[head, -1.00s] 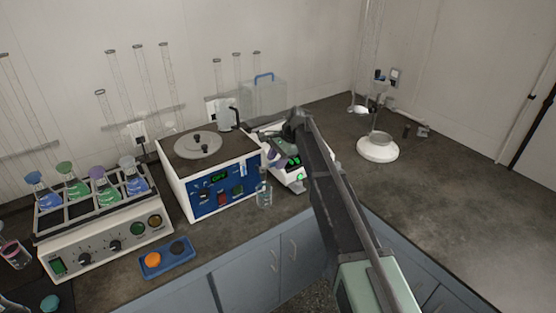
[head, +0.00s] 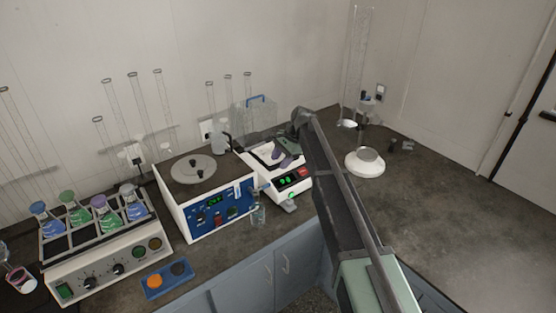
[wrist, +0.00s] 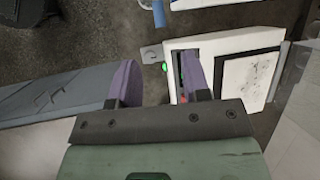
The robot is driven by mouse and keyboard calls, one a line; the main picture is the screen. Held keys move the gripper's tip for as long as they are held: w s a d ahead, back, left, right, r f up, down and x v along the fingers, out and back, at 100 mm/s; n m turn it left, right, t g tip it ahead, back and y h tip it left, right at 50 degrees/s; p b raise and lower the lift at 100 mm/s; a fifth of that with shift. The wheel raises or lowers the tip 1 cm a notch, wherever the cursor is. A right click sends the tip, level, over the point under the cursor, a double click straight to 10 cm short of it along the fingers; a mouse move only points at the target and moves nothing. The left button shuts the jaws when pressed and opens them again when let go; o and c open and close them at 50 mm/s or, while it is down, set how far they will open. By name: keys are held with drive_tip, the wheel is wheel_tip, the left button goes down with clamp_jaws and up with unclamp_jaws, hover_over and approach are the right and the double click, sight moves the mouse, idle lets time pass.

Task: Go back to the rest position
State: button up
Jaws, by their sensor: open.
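My gripper (head: 283,160) hangs from the bent arm, over or in front of a white instrument (head: 293,186) with a green-lit display and a red patch. In the wrist view my gripper (wrist: 162,80) shows two purple fingers spread apart with nothing between them. The white instrument (wrist: 228,45) lies beyond the right finger, which covers part of its front panel. I cannot tell the exact height of the fingers above it.
A blue-fronted white box (head: 215,213) with a round lid stands left of the instrument, with a small glass vessel (head: 258,216) by its corner. A rack of coloured flasks (head: 105,262) is further left. A white-based glass stand (head: 365,165) is at right; the right-hand bench is mostly clear.

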drive_tip(key=s+d+f+n+h+b, duration=0.1)
drive_tip(key=s+d+n, duration=0.2)
drive_tip(key=s, duration=0.9)
drive_tip(key=s+d+f+n+h, duration=0.2)
drive_tip(key=s+d+n, duration=0.1)
drive_tip(key=s+d, duration=0.6)
drive_tip(key=s+d+f+n+t+h+b, duration=0.1)
drive_tip(key=s+d+n, duration=0.2)
drive_tip(key=s, duration=1.2)
drive_tip(key=d, duration=0.3)
drive_tip(key=shift+f+n+h+b, duration=0.2)
drive_tip(key=shift+n+h+b, duration=0.15)
drive_tip(key=shift+n+h, duration=0.05)
